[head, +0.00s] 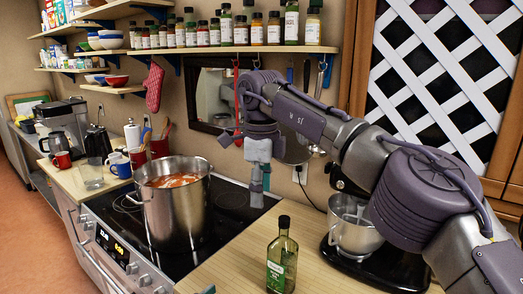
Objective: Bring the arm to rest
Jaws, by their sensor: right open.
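My right arm comes in from the right and reaches across the picture above the counter. My right gripper (261,180) hangs from its end with the fingers pointing down, above the back right part of the stove. It is open, and I see nothing between its fingers. It is to the right of the large steel pot and apart from it. My left gripper is not in view.
A steel pot (177,215) with orange-red contents stands on the black stove (240,213). A green bottle (282,262) stands on the wooden counter (238,262). A stand mixer bowl (353,232) is beneath my arm. Spice jars line a shelf (290,49) above.

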